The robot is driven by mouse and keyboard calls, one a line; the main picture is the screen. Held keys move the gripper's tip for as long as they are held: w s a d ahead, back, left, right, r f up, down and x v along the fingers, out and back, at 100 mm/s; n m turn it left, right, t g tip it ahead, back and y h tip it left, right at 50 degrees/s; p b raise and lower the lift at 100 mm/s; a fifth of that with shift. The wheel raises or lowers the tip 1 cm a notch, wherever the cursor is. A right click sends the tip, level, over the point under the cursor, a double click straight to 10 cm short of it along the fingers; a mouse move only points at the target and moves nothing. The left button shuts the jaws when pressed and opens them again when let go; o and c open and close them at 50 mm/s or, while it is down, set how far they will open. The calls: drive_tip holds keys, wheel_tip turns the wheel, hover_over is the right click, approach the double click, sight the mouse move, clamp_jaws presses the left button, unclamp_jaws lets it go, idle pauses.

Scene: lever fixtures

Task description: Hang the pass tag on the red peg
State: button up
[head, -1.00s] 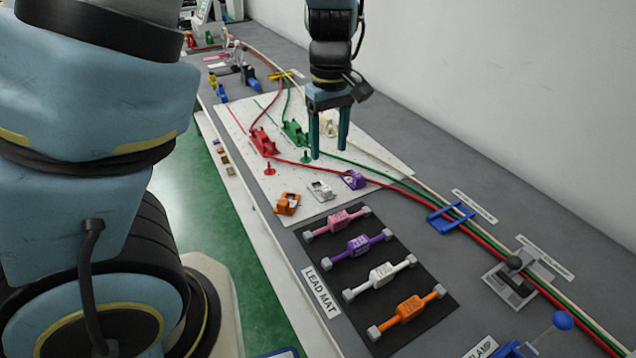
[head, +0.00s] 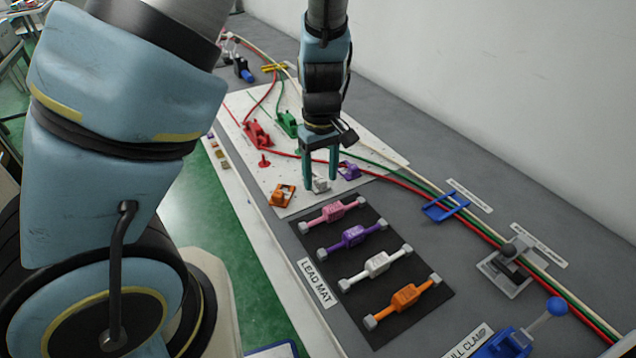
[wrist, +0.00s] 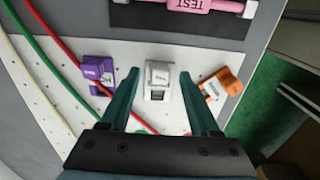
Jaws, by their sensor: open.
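Three small tags lie in a row on the white pegboard: an orange one (head: 283,194), a white one (head: 320,186) and a purple one (head: 349,170). Their lettering is too small to tell which is the pass tag. The red peg (head: 264,161) stands bare on the board, beyond the orange tag. My gripper (head: 320,183) is open, empty and pointing down over the white tag. In the wrist view the white tag (wrist: 158,76) lies between and just beyond my fingertips, with the purple tag (wrist: 97,82) left and the orange tag (wrist: 221,88) right.
A black lead mat (head: 375,265) with pink, purple, white and orange leads lies nearer. Red and green clamp-like fixtures (head: 258,134) stand farther back. Red, green and cream cables run along the right past a blue bracket (head: 446,207) and a grey lever fixture (head: 508,266).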

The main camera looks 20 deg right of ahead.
drive_tip(key=shift+c, duration=0.3)
clamp_jaws()
drive_tip(key=shift+r, duration=0.15)
